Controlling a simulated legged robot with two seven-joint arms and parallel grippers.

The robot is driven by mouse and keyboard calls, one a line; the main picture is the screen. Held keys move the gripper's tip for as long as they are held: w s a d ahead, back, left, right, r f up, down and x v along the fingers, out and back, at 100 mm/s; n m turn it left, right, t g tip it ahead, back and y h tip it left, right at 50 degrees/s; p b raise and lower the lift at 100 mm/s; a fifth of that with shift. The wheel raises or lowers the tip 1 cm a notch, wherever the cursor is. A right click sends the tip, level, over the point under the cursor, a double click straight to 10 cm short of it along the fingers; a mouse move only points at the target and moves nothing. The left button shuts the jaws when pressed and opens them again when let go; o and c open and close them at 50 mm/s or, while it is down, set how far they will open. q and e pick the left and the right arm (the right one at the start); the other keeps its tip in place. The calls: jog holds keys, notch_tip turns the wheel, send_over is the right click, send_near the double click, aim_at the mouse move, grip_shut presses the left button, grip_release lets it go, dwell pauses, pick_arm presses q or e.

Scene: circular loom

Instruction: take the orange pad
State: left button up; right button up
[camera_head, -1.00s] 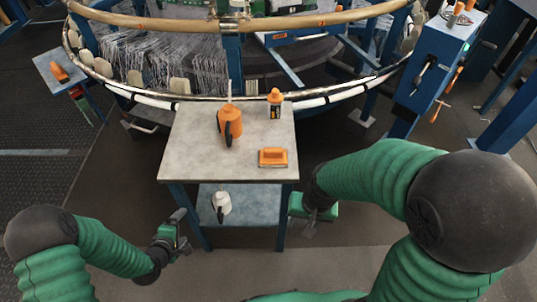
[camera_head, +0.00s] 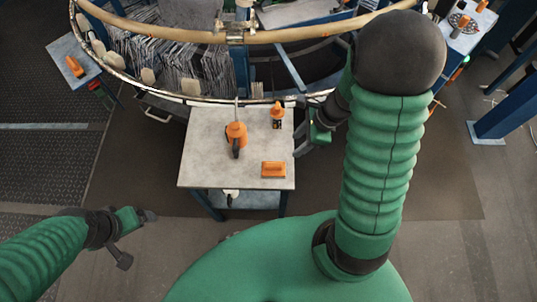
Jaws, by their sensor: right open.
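The orange pad (camera_head: 273,169), a small flat block, lies on the grey top of the small table (camera_head: 208,165) near its front right corner. My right gripper (camera_head: 296,127) is open at the table's right edge, above and to the right of the pad in the picture. It is apart from the pad, with nothing seen between its fingers. My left gripper (camera_head: 137,238) is at the lower left, away from the table, with its fingers apart and empty.
The loom's ring (camera_head: 130,90) passes just behind the table. A blue side table (camera_head: 66,52) stands at the left.

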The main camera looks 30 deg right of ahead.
jog(key=b, duration=0.2)
send_near(275, 164)
jog(key=a, duration=0.1)
jog(key=b+x, duration=0.1)
jog(key=x, duration=0.1)
jog(key=d+x, duration=0.1)
jog(key=x, duration=0.2)
jog(key=b+x, duration=0.1)
jog(key=x, duration=0.2)
jog(key=shift+s+d+f+b, duration=0.1)
jog(key=shift+f+b, duration=0.2)
jog(key=shift+f, duration=0.05)
jog(key=shift+a+f, duration=0.15)
jog(key=shift+a, duration=0.15)
jog(key=shift+w+a, duration=0.2)
jog(key=shift+a, duration=0.15)
jog(key=shift+c, duration=2)
jog(key=shift+d, duration=0.4)
grip_shut()
pick_arm(q)
jog(key=f, duration=0.5)
jog(key=shift+a+f, duration=0.2)
jog(key=shift+a, duration=0.2)
pick_arm(e)
jog(key=shift+s+a, duration=0.1)
